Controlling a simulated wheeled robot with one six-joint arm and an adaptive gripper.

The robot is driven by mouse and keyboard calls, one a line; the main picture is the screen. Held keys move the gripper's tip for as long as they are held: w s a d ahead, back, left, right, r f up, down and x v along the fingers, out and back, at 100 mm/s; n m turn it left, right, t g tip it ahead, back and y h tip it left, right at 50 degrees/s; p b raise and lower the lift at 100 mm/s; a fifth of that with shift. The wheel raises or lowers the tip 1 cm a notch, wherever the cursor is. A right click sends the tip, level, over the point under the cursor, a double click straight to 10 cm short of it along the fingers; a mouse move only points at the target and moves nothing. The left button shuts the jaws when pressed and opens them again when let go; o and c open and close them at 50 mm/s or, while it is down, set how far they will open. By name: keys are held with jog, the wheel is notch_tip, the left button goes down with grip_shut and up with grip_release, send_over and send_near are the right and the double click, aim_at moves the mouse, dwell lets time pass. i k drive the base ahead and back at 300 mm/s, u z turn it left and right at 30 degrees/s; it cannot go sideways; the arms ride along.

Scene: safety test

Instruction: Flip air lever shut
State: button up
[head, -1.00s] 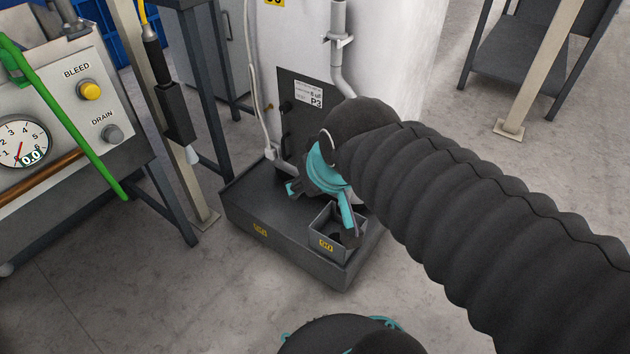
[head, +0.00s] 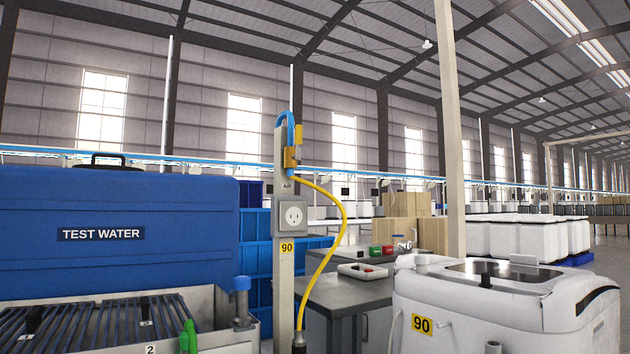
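A grey post (head: 286,300) stands near the middle of the head view, with a small "AIR" label near its top. A yellow fitting (head: 291,158), which looks like the air valve and its lever, sits at the post's top. A blue pipe (head: 288,118) loops over the top into it, and a yellow hose (head: 343,230) hangs from it in a curve. The lever's exact angle is too small to tell. My gripper is not in this view.
A grey power outlet (head: 293,214) is on the post. A blue "TEST WATER" tank (head: 110,270) stands left, above a grey bin with dark slats. A white machine (head: 480,310) marked 90 stands right. A grey bench (head: 350,290) is behind.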

aim_at(297, 156)
jog(key=k, duration=0.5)
jog(key=u, duration=1.85)
jog(key=i, duration=1.15)
jog(key=z, duration=1.85)
jog(key=i, duration=0.2)
jog(key=z, duration=0.05)
